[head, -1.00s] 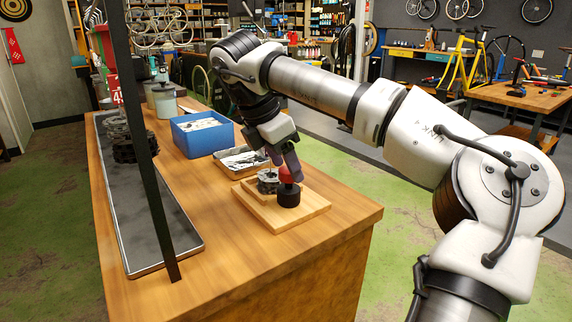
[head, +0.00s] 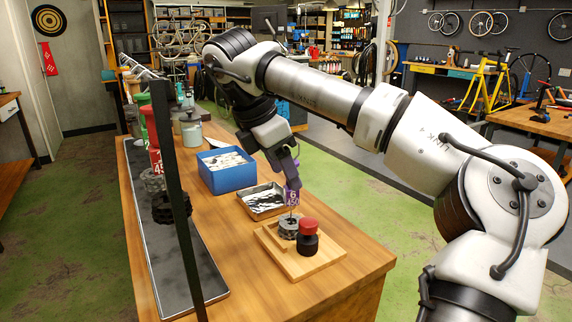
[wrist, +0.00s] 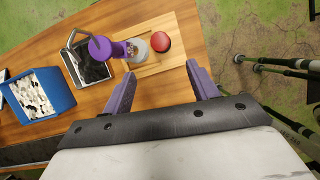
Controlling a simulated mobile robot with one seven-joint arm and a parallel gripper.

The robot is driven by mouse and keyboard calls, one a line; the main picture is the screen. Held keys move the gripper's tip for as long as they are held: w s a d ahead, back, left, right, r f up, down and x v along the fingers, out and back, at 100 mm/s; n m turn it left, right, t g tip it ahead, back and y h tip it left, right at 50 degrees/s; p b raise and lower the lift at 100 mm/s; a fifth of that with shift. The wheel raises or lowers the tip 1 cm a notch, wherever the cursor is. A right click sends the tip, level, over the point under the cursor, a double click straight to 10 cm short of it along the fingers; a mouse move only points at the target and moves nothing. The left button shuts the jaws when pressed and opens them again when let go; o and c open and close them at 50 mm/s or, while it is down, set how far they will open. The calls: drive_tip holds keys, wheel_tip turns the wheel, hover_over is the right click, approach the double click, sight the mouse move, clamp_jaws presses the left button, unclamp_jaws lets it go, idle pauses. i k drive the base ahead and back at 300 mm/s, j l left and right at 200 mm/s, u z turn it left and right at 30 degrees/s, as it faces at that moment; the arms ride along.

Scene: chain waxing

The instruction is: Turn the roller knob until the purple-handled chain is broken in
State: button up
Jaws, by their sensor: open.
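The wooden roller stand (head: 325,262) sits near the table's right end. Its red-topped black knob (head: 308,226) stands upright; the red top (wrist: 163,43) also shows in the wrist view. Beside the knob is a grey metal chain bundle (head: 287,228), with a purple handle (head: 292,197) marked 6 standing above it. The wrist view shows the handle's round purple end (wrist: 100,48). My gripper (head: 289,178) is above and behind the stand. In the wrist view my gripper (wrist: 160,70) has its purple fingers wide apart with nothing between them, clear of the knob.
A shallow metal tray (head: 247,207) lies behind the stand, and a blue box (head: 222,182) of pale pieces is farther back. A long dark tray (head: 175,270) with chains and a red-handled one (head: 155,160) runs along the left. A black post (head: 180,210) crosses the view.

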sight(307, 241)
drive_tip(key=k, duration=1)
